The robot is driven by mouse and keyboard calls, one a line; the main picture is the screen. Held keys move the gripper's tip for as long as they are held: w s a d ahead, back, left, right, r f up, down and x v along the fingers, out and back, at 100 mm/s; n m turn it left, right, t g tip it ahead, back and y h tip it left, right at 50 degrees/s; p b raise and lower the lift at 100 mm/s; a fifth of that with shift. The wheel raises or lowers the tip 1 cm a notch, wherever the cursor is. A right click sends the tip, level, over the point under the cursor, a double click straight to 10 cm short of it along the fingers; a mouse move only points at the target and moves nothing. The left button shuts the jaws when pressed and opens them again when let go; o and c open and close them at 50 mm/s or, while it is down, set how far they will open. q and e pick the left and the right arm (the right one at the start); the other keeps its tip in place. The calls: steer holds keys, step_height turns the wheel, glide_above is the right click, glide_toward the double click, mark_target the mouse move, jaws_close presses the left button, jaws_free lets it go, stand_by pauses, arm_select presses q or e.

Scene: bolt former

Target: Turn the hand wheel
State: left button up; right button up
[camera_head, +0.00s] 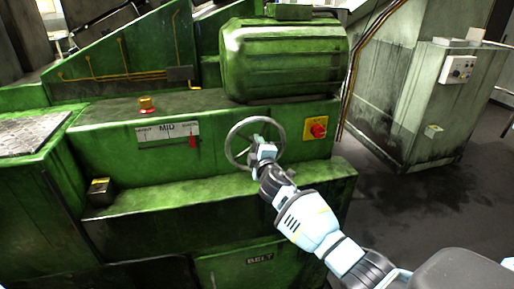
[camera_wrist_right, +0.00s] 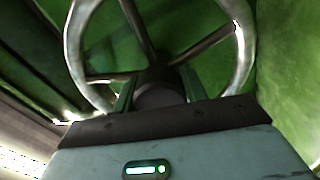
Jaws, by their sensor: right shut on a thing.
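The hand wheel (camera_head: 231,147) is a grey metal ring with spokes on the front of the green machine. My right gripper (camera_head: 258,142) reaches in front of the wheel's middle and hides part of its hub and lower right side. In the right wrist view the wheel's rim (camera_wrist_right: 243,50) and spokes fill the upper part. There my right gripper's two fingers (camera_wrist_right: 158,88) stand on either side of the dark round hub and are shut on it. The fingertips' exact contact is partly dark. My left gripper is not in view.
A red knob on a yellow plate (camera_head: 316,128) is just right of the wheel. A gauge marked MID (camera_head: 167,131) with a red pointer is to the left. A green motor housing (camera_head: 285,60) is above, and a green ledge (camera_head: 215,178) runs below.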

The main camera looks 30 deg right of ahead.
stand_by(0.3)
steer(key=o, duration=1.4)
steer(key=shift+s, duration=0.1)
steer(key=shift+s, duration=0.2)
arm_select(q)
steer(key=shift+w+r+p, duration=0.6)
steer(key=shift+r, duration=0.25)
arm_select(e)
steer(key=v, duration=0.7)
steer(key=shift+s, duration=0.15)
